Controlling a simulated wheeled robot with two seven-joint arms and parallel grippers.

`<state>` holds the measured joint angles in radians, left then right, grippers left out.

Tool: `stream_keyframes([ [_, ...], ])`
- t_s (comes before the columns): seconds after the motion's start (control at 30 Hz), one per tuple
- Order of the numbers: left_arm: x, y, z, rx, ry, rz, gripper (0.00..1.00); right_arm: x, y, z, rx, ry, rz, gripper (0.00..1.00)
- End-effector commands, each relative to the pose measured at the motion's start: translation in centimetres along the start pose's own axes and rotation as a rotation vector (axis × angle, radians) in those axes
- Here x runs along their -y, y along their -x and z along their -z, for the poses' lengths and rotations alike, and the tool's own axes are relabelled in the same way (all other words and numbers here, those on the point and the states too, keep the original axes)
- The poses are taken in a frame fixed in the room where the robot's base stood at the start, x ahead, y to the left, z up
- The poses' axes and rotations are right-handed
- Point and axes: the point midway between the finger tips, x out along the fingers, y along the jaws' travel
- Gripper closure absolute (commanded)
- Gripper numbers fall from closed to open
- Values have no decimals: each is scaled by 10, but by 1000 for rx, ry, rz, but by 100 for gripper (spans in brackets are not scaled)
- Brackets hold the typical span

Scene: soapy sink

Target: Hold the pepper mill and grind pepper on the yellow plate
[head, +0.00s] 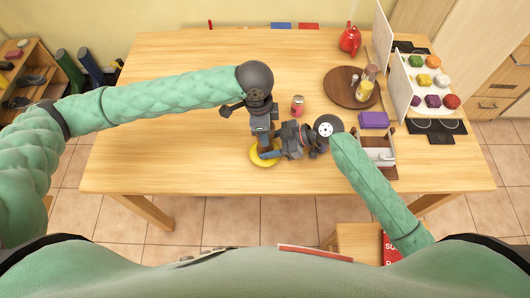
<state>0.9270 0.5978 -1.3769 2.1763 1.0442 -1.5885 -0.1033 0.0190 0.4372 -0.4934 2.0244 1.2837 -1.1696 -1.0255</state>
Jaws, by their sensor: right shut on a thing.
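The yellow plate (256,160) lies on the wooden table near its front middle, largely covered by my grippers. My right gripper (277,147) reaches in from the right, low over the plate's right side. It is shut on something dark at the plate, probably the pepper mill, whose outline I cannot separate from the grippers. My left gripper (264,136) points down toward the plate from behind, close to the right gripper's tips. Its fingers are hidden, so I cannot tell whether they are open or shut.
A red can (298,105) stands just behind my grippers. The table's left front is clear.

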Motion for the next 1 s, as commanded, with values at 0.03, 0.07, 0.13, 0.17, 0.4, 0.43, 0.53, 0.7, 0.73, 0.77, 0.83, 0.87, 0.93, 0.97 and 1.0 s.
stream_keyframes([
  [0.03, 1, 0, 0, 0, 0, 2, 67, 1, 0, 0, 0, 0, 1, 66],
  [0.07, 1, 0, 0, 0, -2, 2, 67, 1, 0, 0, 0, 0, 1, 66],
  [0.13, 1, 0, 0, 0, -21, -1, 67, 1, 0, 0, 0, 0, 2, 66],
  [0.17, 1, 0, 0, 0, -40, -3, 67, 1, 0, 0, 0, 0, 2, 66],
  [0.4, 1, 1, 0, 1, -276, -32, 67, 1, -1, 0, -1, 0, 2, 66],
  [0.43, 1, 0, 0, 1, -307, -35, 67, 1, -1, 0, -1, 0, 2, 66],
  [0.53, 1, 0, 0, 1, -409, -47, 67, 1, -1, 0, -1, 0, 2, 66],
  [0.7, 1, 0, 0, 2, -584, -68, 67, 1, 0, 0, -1, 0, 2, 66],
  [0.73, 1, 0, 0, 2, -615, -72, 67, 1, 0, 0, -1, 0, 2, 66],
  [0.77, 1, 0, 0, 1, -646, -77, 67, 1, 0, 0, -1, 0, 2, 66],
  [0.83, 1, 0, 0, 1, -718, -85, 67, 1, 0, 0, -1, 0, 2, 66],
  [0.87, 1, 0, 0, 1, -749, -89, 67, 1, 0, 0, -1, 0, 2, 66],
  [0.93, 1, 1, 0, 2, -821, -96, 67, 1, 0, 0, -1, 0, 2, 66],
  [0.97, 1, 1, 0, 1, -851, -100, 67, 1, 0, 0, -1, 0, 2, 66],
  [1.0, 1, 0, 0, 1, -888, -106, 67, 1, 0, 0, -1, 0, 2, 66],
])
